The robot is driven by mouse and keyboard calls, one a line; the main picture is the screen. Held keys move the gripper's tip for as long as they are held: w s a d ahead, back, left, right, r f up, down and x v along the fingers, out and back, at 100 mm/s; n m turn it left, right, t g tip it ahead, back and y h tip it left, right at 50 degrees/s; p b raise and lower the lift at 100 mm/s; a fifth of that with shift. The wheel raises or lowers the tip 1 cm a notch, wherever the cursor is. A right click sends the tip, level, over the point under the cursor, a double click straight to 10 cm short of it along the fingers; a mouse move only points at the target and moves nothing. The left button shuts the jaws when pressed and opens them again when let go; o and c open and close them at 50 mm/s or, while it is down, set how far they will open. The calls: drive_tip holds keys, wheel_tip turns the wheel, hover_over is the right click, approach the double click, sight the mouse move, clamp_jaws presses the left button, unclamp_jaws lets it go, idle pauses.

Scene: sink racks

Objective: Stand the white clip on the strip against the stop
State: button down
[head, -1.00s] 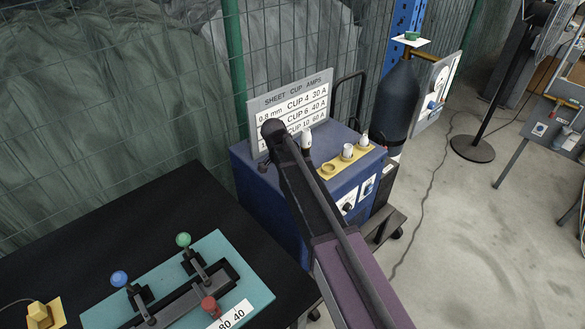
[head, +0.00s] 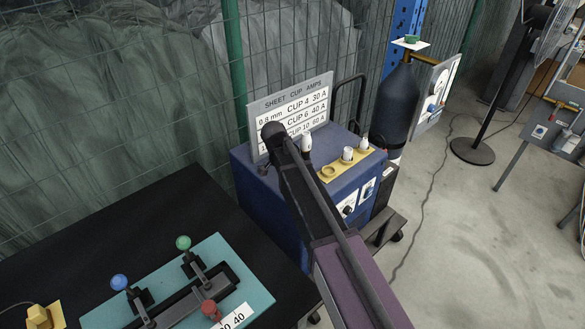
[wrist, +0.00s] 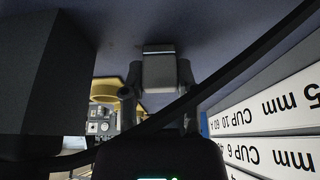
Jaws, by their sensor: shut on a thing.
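In the wrist view my gripper (wrist: 158,78) has its two dark fingers on either side of a pale grey-white piece (wrist: 158,72) with a dark band and a light edge at its top. It is boxy in outline and shaded, and I cannot tell whether it is a clip. In the head view my arm hides the gripper. A yellow strip (head: 338,167) lies on the blue machine, with a ring (head: 328,171) and two white cup-like pieces (head: 347,155) (head: 364,145). Another white piece (head: 306,142) shows beside my arm; I cannot tell what supports it. I cannot make out a stop.
A sign with cup sizes (head: 290,108) stands behind, and its text shows upside down close by in the wrist view. A black table (head: 120,235) with a teal clamp board (head: 245,275) is at left. A dark cylinder (head: 393,100) stands right of the blue machine (head: 262,190).

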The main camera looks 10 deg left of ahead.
drive_tip(key=shift+r+p, duration=4.85)
drive_tip(key=shift+r, duration=0.1)
drive_tip(key=shift+a, duration=0.1)
